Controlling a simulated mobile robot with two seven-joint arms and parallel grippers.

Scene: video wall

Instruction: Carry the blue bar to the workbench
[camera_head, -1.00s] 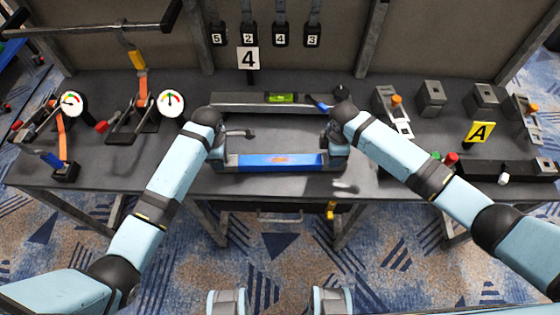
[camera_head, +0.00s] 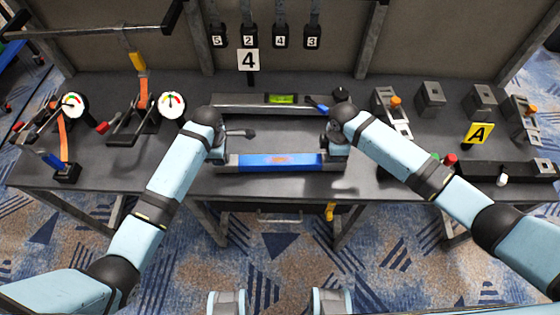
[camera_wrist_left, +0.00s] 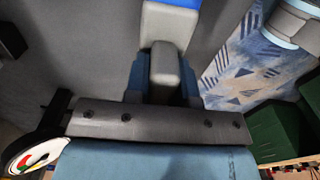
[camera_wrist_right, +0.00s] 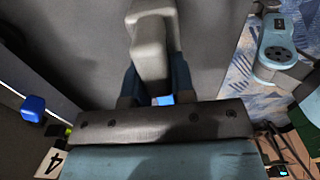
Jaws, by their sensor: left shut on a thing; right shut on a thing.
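The blue bar (camera_head: 280,161) has grey end pieces and lies level along the front of the dark workbench top (camera_head: 285,186). I cannot tell whether it rests on the top or hangs just above it. My left gripper (camera_head: 220,160) is shut on its left end, and my right gripper (camera_head: 338,158) is shut on its right end. In the left wrist view a grey end piece (camera_wrist_left: 165,65) sits between the fingers, with a strip of blue beyond. In the right wrist view a grey end piece (camera_wrist_right: 150,45) sits between the fingers.
Behind the bar stands a grey beam with a green level (camera_head: 281,98) and a number 4 sign (camera_head: 248,60). Clamps with round gauges (camera_head: 172,104) stand at left.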

